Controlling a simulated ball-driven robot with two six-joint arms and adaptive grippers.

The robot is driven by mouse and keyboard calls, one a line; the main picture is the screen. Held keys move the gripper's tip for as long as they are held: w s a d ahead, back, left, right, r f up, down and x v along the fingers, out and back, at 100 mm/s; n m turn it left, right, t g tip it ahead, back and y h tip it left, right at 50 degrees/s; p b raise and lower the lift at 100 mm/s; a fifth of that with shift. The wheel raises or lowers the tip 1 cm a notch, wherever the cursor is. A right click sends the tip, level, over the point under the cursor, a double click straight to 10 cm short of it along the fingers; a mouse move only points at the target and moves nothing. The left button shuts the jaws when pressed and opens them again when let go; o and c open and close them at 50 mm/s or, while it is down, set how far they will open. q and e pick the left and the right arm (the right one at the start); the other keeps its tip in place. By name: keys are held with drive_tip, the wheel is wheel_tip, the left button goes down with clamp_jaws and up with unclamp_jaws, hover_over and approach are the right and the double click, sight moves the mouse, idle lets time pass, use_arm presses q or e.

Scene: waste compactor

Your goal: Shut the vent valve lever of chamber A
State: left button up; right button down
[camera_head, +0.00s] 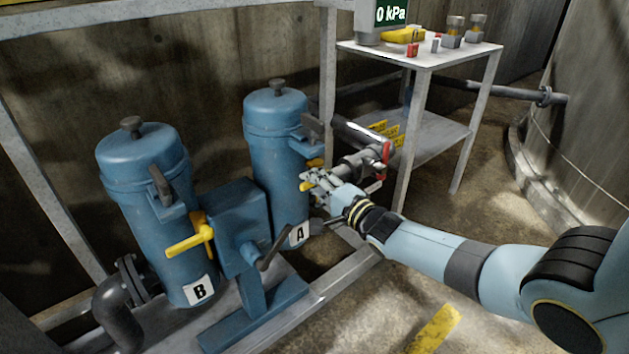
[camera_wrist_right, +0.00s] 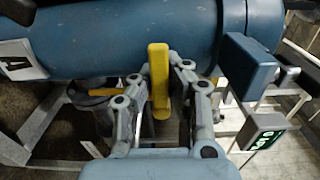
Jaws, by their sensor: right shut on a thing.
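Chamber A is a blue upright cylinder (camera_head: 277,140) with a white "A" label (camera_head: 299,234). In the wrist view its blue body (camera_wrist_right: 130,38) runs across the top. My right gripper (camera_head: 311,180) is at the right side of chamber A. The gripper also fills the lower middle of the wrist view (camera_wrist_right: 160,75). Its fingers are shut on the yellow lever (camera_wrist_right: 159,85), which stands between them. In the head view only a small yellow end (camera_head: 305,187) shows by the fingers; the hand hides the rest. My left gripper is not in view.
Chamber B (camera_head: 145,190) stands to the left with its own yellow lever (camera_head: 190,242). A blue box (camera_head: 240,215) with a dark handle sits between the chambers. Pipework with a red handle (camera_head: 386,152) lies right behind the hand. A metal table (camera_head: 430,55) stands behind.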

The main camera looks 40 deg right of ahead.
drive_tip(key=shift+s+f, duration=0.1)
drive_tip(key=shift+f, duration=0.1)
drive_tip(key=c, duration=1.3)
unclamp_jaws()
drive_tip(key=shift+r, duration=0.15)
drive_tip(key=shift+o, duration=0.2)
drive_tip(key=s+d, duration=0.1)
drive_tip(key=s, duration=1.1)
